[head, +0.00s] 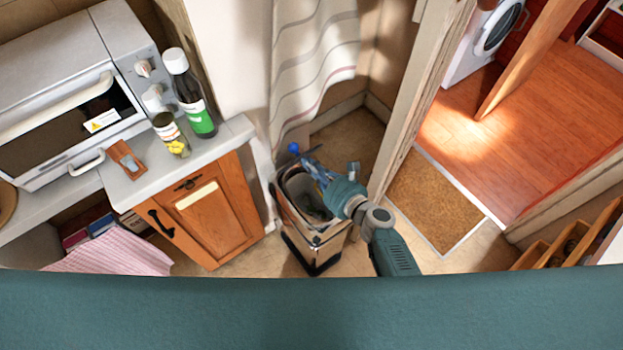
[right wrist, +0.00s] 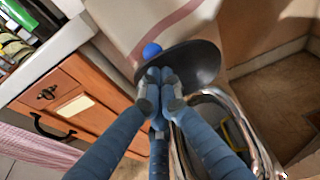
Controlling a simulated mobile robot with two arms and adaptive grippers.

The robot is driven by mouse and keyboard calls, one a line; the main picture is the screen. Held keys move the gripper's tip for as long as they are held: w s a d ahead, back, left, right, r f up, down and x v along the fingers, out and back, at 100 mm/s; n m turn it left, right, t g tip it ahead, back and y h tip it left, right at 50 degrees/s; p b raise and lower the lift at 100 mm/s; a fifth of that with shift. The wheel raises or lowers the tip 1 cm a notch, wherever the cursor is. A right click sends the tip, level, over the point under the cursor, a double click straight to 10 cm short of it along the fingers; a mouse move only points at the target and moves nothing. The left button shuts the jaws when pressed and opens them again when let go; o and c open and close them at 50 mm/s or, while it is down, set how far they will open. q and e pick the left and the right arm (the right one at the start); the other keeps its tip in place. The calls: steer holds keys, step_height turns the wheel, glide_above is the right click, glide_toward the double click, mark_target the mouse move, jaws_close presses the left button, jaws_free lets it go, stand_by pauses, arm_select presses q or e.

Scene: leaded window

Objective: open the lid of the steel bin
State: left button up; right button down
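The steel bin (head: 322,243) stands on the floor right of the wooden cabinet, in the middle of the head view. Its top is open and I see down inside; its shiny rim (right wrist: 265,150) shows in the right wrist view. The dark round lid (right wrist: 203,62) with a blue knob (right wrist: 152,50) is raised and tilted at the back-left of the opening; the knob also shows in the head view (head: 294,148). My right gripper (right wrist: 161,84) has its fingertips together right against the lid; whether they pinch its edge is hidden. My left gripper is out of view.
The cabinet (head: 205,215) stands close left of the bin. A counter (head: 125,190) above it holds bottles and a toaster oven (head: 70,75). A striped curtain (head: 315,60) hangs behind the bin. A door frame (head: 412,95) and mat (head: 435,200) are to the right.

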mark_target(305, 153)
steer(key=shift+w+a+r+p, duration=0.15)
steer(key=shift+w+a+r, duration=0.1)
steer(key=shift+w+r, duration=0.35)
steer(key=shift+w+a+r+p, duration=0.15)
steer(key=shift+w+a+r, duration=0.1)
steer(key=shift+w+r, duration=0.3)
steer(key=shift+w+a, duration=0.25)
steer(key=shift+w+a+r, duration=0.1)
steer(key=shift+w+a, duration=0.1)
steer(key=shift+a, duration=0.05)
steer(key=shift+w+a, duration=0.1)
steer(key=shift+w, duration=0.1)
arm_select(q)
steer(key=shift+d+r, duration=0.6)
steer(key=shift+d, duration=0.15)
